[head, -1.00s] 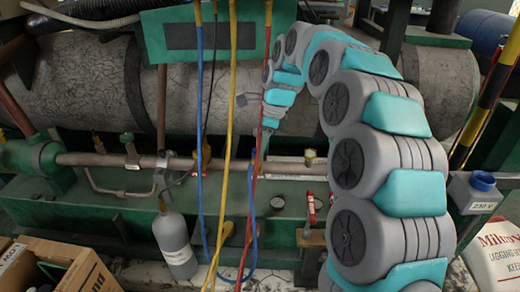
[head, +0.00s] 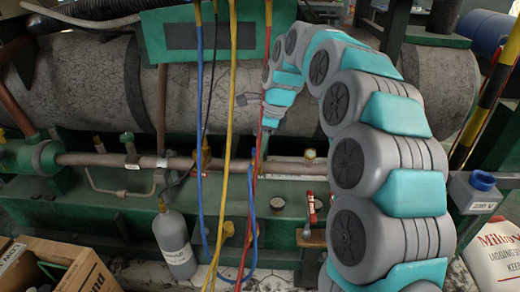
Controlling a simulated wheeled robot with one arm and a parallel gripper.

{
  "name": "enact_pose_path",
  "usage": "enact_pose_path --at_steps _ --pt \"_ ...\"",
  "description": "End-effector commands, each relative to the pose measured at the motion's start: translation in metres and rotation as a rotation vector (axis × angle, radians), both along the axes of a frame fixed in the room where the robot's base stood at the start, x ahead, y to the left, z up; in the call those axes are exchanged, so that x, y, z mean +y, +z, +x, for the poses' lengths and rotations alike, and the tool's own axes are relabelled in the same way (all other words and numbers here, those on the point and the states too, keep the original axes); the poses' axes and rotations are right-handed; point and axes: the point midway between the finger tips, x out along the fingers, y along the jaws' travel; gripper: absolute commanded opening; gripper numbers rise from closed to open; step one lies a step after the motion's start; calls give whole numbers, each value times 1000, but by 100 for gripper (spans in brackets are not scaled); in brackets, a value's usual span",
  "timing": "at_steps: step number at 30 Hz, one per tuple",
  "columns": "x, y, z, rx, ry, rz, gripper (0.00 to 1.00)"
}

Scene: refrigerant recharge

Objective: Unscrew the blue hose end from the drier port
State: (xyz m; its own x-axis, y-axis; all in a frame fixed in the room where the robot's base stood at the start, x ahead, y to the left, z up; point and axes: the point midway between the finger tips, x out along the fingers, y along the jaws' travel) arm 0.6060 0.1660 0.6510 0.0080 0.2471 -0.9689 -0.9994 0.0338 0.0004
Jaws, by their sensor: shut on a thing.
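The blue hose (head: 199,110) hangs from the green panel, loops low and rises again to its end (head: 251,172) at the copper pipe. My gripper (head: 257,160) is at the tip of my arm, by the pipe. It is shut on the blue hose end, which stands about upright. The yellow and red hoses cross close by and partly hide the jaws. The drier port under the hose end is too small and covered to make out, so I cannot tell how far the thread is engaged.
The yellow hose (head: 229,120) and red hose (head: 267,60) hang close to my gripper. A grey cylinder (head: 174,243) stands at the lower left by a cardboard box (head: 75,268). A red-handled valve (head: 311,208) is right of the hoses.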

Motion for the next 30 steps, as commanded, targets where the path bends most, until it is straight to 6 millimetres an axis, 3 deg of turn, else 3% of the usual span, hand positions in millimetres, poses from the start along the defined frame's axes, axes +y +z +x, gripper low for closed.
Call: enact_pose_path --at_steps 12,22,30 --pt "0 1 1 -4 9 1 0" --pt "0 1 4 -2 271 0 0" --pt "0 1 4 -4 316 1 0"
